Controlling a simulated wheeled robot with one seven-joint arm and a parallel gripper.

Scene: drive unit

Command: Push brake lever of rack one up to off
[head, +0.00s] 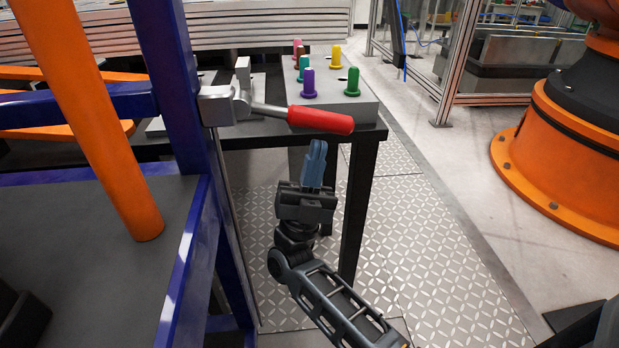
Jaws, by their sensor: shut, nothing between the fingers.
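The brake lever with a red handle (320,121) sticks out to the right from a grey metal bracket (217,106) on the blue post of the rack (178,80). The handle slants slightly down toward its free end. My gripper (317,148) is shut and empty, with its blue fingertips pointing up. In the head view the fingertips show just below the red handle. I cannot tell whether they touch it or how far apart they are in depth.
A dark table (364,150) stands behind the lever, bearing a grey block (337,96) with several coloured pegs. An orange bar (92,120) crosses the rack at left. An orange robot base (560,155) stands at right. The patterned floor plate (400,215) is clear.

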